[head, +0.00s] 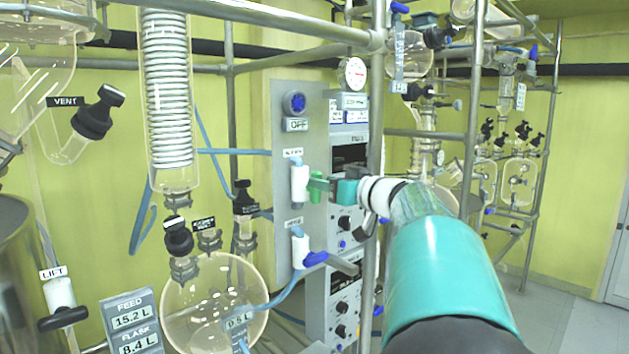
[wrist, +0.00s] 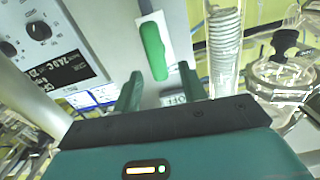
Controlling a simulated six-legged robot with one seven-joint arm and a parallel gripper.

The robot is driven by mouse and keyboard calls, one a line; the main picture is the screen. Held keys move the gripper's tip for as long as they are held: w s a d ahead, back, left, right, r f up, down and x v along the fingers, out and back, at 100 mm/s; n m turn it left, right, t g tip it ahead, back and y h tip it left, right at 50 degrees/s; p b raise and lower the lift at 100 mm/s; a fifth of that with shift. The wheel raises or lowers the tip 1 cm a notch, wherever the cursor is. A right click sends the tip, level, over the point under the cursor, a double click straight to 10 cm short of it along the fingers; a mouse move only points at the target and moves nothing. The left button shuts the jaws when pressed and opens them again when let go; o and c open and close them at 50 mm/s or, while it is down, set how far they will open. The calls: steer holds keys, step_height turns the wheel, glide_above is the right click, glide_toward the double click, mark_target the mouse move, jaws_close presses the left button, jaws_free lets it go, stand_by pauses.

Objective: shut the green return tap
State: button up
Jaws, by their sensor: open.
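The green tap handle (head: 316,190) is on a white valve body (head: 299,184) on the grey panel, under a small label too blurred to read. In the wrist view the green handle (wrist: 153,50) is a long lever, lying lengthwise up the picture. My gripper (wrist: 160,72) is open, with a green finger on either side of the handle's near end. I cannot tell whether the fingers touch it. In the head view my gripper (head: 322,181) reaches in from the right and partly covers the handle.
A blue-handled tap (head: 314,259) sits below on the same panel. A blue knob (head: 294,103) with an OFF label is above. A metal upright (head: 375,130) stands close to my arm. A glass flask (head: 215,300) and a coil condenser (head: 168,100) are to the left.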

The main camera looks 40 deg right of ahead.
steer(key=shift+w, duration=1.95)
steer(key=shift+w, duration=0.1)
jaws_close()
